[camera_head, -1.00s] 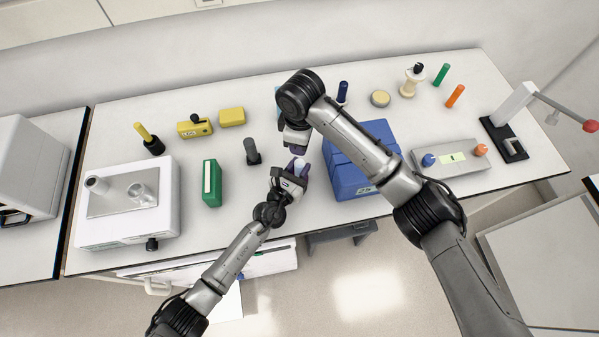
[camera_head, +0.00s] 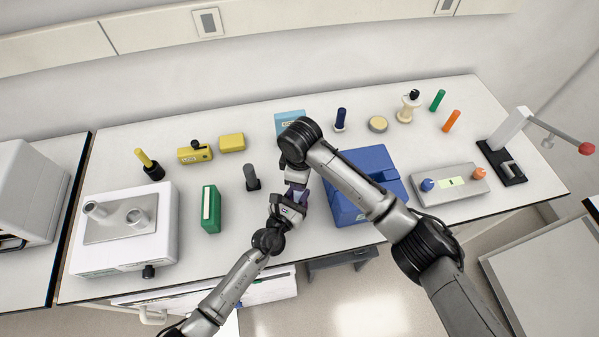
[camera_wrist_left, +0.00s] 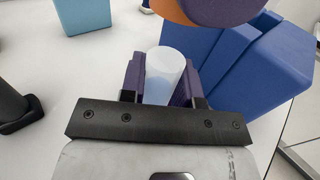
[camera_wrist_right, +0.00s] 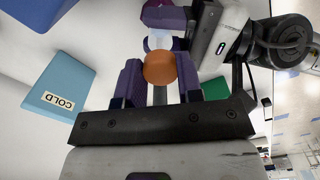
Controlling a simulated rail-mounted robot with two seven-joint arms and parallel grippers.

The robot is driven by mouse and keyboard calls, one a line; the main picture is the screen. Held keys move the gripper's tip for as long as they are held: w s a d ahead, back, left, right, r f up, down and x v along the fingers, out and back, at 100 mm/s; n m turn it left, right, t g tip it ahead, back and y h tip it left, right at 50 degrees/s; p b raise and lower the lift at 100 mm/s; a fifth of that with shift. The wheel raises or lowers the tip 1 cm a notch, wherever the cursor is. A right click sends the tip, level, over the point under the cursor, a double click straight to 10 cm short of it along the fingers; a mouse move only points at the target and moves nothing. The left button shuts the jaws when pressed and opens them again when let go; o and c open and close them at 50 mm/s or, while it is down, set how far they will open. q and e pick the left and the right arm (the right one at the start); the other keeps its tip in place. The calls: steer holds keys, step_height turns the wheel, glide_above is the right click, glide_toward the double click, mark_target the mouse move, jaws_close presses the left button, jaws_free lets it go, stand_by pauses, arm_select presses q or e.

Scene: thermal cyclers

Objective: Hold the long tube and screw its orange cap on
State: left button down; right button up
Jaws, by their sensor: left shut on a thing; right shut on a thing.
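The long tube (camera_wrist_left: 165,75) is whitish and translucent, with an open top end. My left gripper (camera_head: 296,197) is shut on it, its purple fingers on both sides of the tube in the left wrist view. The orange cap (camera_wrist_right: 159,68) is between the purple fingers of my right gripper (camera_wrist_right: 154,82), which is shut on it. In the right wrist view the tube's pale end (camera_wrist_right: 158,40) shows just past the cap. In the left wrist view the cap's orange edge (camera_wrist_left: 172,11) is above and beyond the tube mouth, with a gap visible. In the head view the grippers hide both.
A blue box (camera_head: 373,168) stands right of the grippers. A light blue box marked COLD (camera_wrist_right: 58,88) is behind them. A dark grey upright piece (camera_head: 251,178) and a green box (camera_head: 211,209) stand to the left. The bench front between is clear.

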mark_target(299, 197)
steer(key=shift+f, duration=0.1)
stand_by(0.5)
steer(key=shift+f, duration=0.85)
steer(key=shift+f, duration=0.55)
